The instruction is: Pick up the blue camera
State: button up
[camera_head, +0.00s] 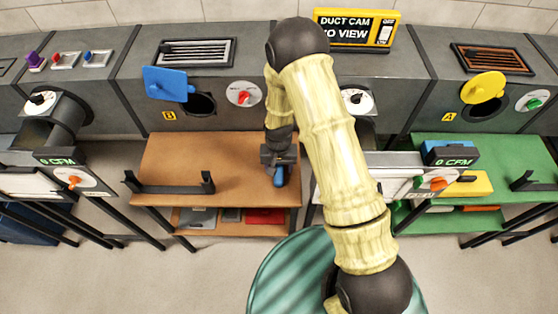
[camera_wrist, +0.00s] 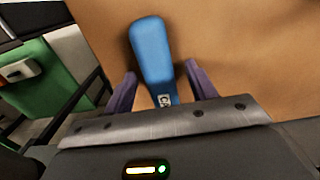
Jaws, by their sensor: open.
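The blue camera (camera_head: 280,179) lies on the brown bench, near its right end, just under my gripper. In the wrist view the blue camera (camera_wrist: 151,50) is long and rounded, with a small label starting with "C" at its near end. My gripper (camera_head: 278,163) is pointed down over the bench; in the wrist view its purple fingers (camera_wrist: 161,70) are open, one on each side of the camera. Gaps show between the camera and both fingers. The camera's near end is hidden behind the gripper body.
The brown bench (camera_head: 220,160) has a black bracket rack (camera_head: 172,188) at its left front and is clear in the middle. Behind it are duct B with a blue flap (camera_head: 165,83) and a "DUCT CAM NO VIEW" sign (camera_head: 356,28). A green bench (camera_head: 470,215) stands at right.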

dwell(0.4)
grip_shut()
jog(key=shift+r, duration=0.1)
notch_tip(320, 180, up, 10)
jog(key=shift+f+b, duration=0.1)
jog(key=shift+b, duration=0.2)
dwell(0.3)
dwell(0.5)
notch_tip(320, 180, up, 5)
jog(key=p, duration=0.4)
send_over(279, 166)
